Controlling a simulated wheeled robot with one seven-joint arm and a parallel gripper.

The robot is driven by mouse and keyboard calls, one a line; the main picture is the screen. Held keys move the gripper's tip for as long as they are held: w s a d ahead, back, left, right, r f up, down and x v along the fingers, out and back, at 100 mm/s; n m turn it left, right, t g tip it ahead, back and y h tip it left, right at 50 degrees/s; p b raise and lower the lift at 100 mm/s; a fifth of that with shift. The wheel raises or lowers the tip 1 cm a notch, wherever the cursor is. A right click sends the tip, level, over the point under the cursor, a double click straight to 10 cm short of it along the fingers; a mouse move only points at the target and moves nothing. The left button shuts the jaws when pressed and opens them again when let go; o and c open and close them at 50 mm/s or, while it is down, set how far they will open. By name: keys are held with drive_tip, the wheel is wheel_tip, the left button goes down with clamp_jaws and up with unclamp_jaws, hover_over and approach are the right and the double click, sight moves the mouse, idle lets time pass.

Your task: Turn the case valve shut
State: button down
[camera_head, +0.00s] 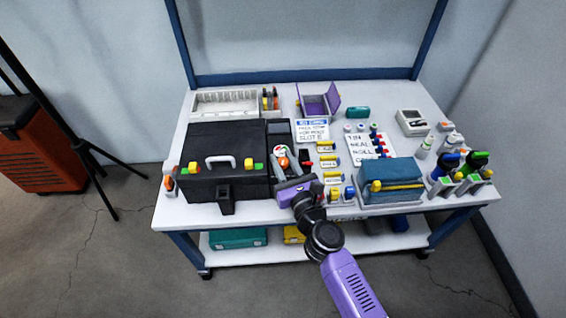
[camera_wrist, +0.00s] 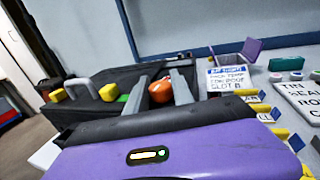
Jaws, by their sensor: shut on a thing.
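The black case (camera_head: 222,180) stands at the left of the table, with a light grey handle on its front part; it also fills the middle left of the wrist view (camera_wrist: 95,115). An orange rounded knob, which looks like the case valve (camera_wrist: 160,90), sits between the grey fingers of my gripper (camera_wrist: 157,98) in the wrist view. My gripper (camera_head: 283,160) is at the right side of the case in the head view, shut on this knob. The fingers hide the knob's sides, and its turn angle cannot be told.
Small yellow-marked blocks (camera_head: 328,161) stand right of my gripper. A blue pouch (camera_head: 390,183) lies in a tray further right, near several bottles (camera_head: 473,162). A white sign (camera_head: 312,131) and an open purple box (camera_head: 318,104) are behind.

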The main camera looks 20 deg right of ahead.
drive_tip(key=shift+a+f+m+h+b, duration=0.15)
drive_tip(key=shift+m+h+b, duration=0.55)
drive_tip(key=shift+h+b, duration=0.35)
drive_tip(key=m+h+b, duration=0.1)
drive_tip(key=h, duration=0.2)
drive_tip(key=shift+m+g+b, duration=0.4)
drive_tip(key=m+g+h+b, duration=0.2)
drive_tip(key=m+h, duration=0.1)
drive_tip(key=h, duration=0.1)
drive_tip(key=shift+m+g+h+b, duration=0.45)
drive_tip(key=shift+m+g+h, duration=0.15)
drive_tip(key=shift+h, duration=0.25)
drive_tip(key=c, duration=1.1)
unclamp_jaws()
drive_tip(key=shift+s, duration=0.1)
